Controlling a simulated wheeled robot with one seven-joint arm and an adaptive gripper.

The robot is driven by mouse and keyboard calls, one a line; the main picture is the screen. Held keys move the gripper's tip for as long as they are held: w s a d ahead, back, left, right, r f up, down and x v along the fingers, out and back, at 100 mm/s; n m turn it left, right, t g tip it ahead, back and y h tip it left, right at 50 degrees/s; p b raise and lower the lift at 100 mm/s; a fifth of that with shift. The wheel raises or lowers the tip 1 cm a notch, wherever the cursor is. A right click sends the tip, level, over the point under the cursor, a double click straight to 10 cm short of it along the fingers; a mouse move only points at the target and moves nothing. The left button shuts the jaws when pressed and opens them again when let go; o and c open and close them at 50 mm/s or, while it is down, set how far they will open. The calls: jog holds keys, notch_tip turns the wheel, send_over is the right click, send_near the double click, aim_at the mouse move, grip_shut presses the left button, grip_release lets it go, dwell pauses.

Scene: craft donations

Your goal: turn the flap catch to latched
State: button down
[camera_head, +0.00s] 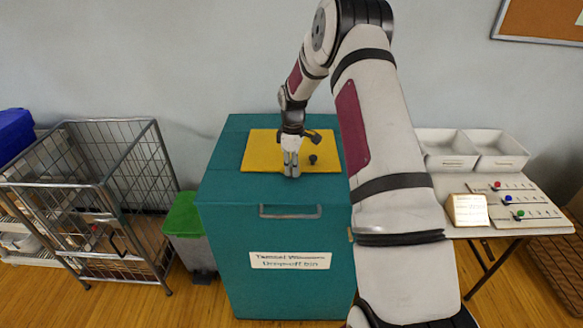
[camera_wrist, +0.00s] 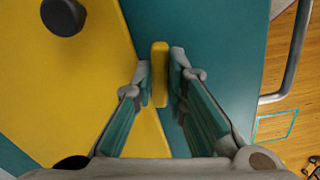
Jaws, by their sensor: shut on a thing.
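The teal drop-off bin (camera_head: 275,255) stands in the middle of the head view, with a yellow flap (camera_head: 258,155) on its top. My gripper (camera_head: 291,172) points down at the flap's front edge. In the wrist view my gripper (camera_wrist: 160,70) is shut on the catch (camera_wrist: 160,75), a small yellow bar between the fingertips. The bar points up the picture, beside the slanted edge of the flap (camera_wrist: 75,85), and its lower end meets that edge. The head view hides the catch behind my fingers. I cannot tell from any marking whether it is latched.
A dark knob (camera_head: 313,159) stands up from the flap, close to my gripper. A grey handle (camera_head: 290,213) juts from the bin's front. A wire cart (camera_head: 100,190) and a green-lidded pail (camera_head: 185,215) stand left; a table with white trays (camera_head: 470,165) stands right.

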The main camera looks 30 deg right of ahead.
jog(key=m+b, duration=0.2)
jog(key=m, duration=0.2)
jog(key=shift+a+m, duration=0.1)
jog(key=shift+m, duration=0.2)
jog(key=m+b, duration=0.1)
jog(key=m, duration=0.2)
jog(key=shift+a+m+b, duration=0.15)
jog(key=shift+m+b, duration=0.15)
jog(key=shift+m, duration=0.1)
jog(key=m+b, duration=0.1)
jog(key=m, duration=0.2)
jog(key=shift+a, duration=0.1)
jog(key=shift+a+m+b, duration=0.1)
jog(key=shift+m+b, duration=0.8)
jog(key=shift+m, duration=1)
jog(key=c, duration=1.6)
grip_release()
